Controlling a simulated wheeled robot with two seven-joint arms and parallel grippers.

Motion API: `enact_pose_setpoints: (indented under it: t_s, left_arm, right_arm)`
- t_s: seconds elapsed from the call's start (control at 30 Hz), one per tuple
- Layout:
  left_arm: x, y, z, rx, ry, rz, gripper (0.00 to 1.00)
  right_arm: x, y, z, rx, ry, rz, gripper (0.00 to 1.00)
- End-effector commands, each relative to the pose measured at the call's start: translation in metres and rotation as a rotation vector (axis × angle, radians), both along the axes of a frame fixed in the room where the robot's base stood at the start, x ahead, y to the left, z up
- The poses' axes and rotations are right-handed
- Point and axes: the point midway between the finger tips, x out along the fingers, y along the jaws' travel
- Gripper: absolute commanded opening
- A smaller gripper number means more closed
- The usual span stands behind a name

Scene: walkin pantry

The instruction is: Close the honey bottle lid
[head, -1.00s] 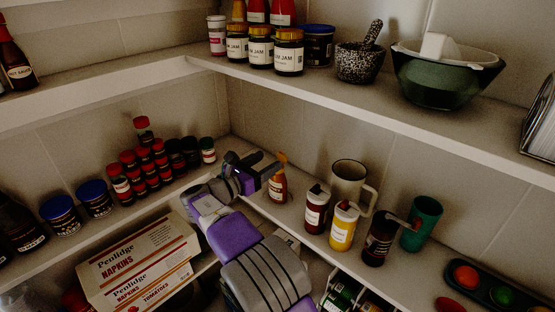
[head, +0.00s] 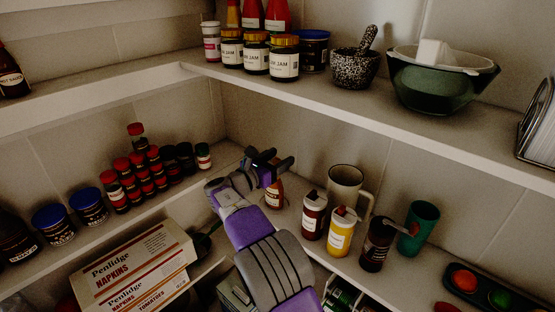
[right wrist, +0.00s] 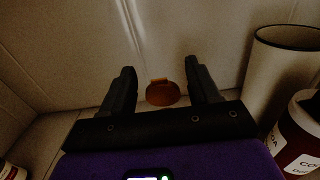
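The honey bottle (head: 274,198) stands upright on the lower shelf near the corner, with a pale label. Its top is hidden behind my right gripper in the head view. My right gripper (head: 273,158) is open over the bottle's top. In the right wrist view its two fingers (right wrist: 160,68) are spread apart, with the orange-brown lid (right wrist: 162,93) showing in the gap between them, apart from both. I cannot tell how far the lid stands open now. My left gripper is not in view.
Small red-capped jars (head: 139,170) stand to the left. The upper shelf (head: 330,105) with jam jars (head: 285,62) is overhead. Napkin boxes (head: 135,265) lie below.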

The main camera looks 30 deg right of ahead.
Motion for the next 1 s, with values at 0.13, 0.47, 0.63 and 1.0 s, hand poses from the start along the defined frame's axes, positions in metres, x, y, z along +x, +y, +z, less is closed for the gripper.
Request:
enact_pose_setpoints:
  t_s: [0.13,0.47,0.63,1.0]
  left_arm:
    - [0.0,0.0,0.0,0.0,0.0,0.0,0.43]
    - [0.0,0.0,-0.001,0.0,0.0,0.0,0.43]
    - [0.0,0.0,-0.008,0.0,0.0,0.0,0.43]
    - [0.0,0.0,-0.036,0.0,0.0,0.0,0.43]
  right_arm:
    - [0.0,0.0,0.0,0.0,0.0,0.0,0.37]
    - [0.0,0.001,-0.001,-0.007,-0.002,0.0,0.11]
    - [-0.001,0.003,-0.004,-0.052,-0.017,0.001,0.1]
    - [-0.004,0.011,-0.009,-0.287,-0.113,0.001,0.1]
